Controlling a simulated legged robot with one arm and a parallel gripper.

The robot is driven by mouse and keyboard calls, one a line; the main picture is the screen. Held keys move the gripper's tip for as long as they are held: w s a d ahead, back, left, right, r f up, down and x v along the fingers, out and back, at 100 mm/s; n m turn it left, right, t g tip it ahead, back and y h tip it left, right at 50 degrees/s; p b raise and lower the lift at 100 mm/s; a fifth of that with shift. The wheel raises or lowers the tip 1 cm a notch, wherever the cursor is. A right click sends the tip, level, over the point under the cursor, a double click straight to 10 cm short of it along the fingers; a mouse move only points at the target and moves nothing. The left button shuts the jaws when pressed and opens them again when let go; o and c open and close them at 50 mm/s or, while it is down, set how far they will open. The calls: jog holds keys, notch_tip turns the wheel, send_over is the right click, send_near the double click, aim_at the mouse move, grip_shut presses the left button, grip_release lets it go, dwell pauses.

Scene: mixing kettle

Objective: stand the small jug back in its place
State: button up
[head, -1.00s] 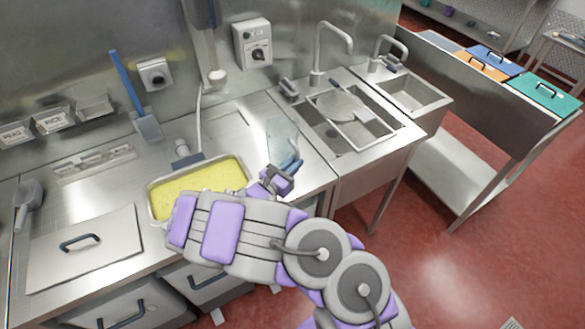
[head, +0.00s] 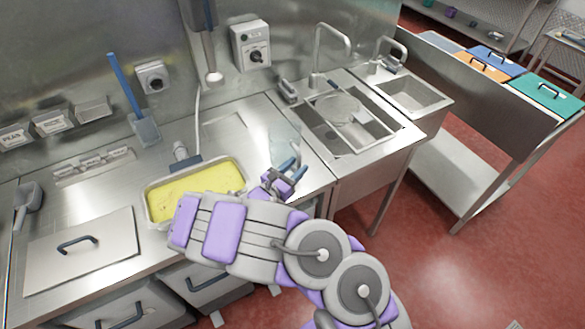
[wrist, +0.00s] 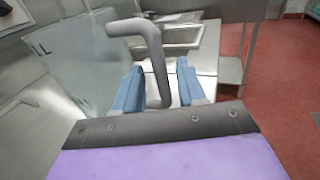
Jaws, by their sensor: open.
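The small jug (head: 284,134) is clear and faint, on the steel counter left of the sinks. Its clear wall with a litre mark (wrist: 85,62) fills the left of the wrist view. Its thick grey handle (wrist: 155,60) runs down between my fingers. My gripper (head: 290,163) is beside the jug on its near side. In the wrist view my gripper (wrist: 160,88) is open, with one blue finger on each side of the handle. I cannot tell whether either finger touches it. The jug's base is hidden in the wrist view.
A kettle opening with yellow contents (head: 196,188) lies left of my gripper. A closed lid (head: 80,245) is farther left. A blue-handled scraper (head: 130,95) leans at the wall. Sinks (head: 345,125) are on the right. The counter behind the kettle is mostly clear.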

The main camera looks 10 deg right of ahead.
jog(key=p+v, duration=0.1)
jog(key=v, duration=0.4)
jog(key=p+v, duration=0.1)
jog(key=v, duration=0.5)
jog(key=shift+w+a, duration=0.2)
jog(key=shift+w, duration=0.05)
jog(key=shift+s+a, duration=0.3)
jog(key=shift+s, duration=0.3)
jog(key=shift+d+r, duration=0.1)
jog(key=shift+r, duration=0.05)
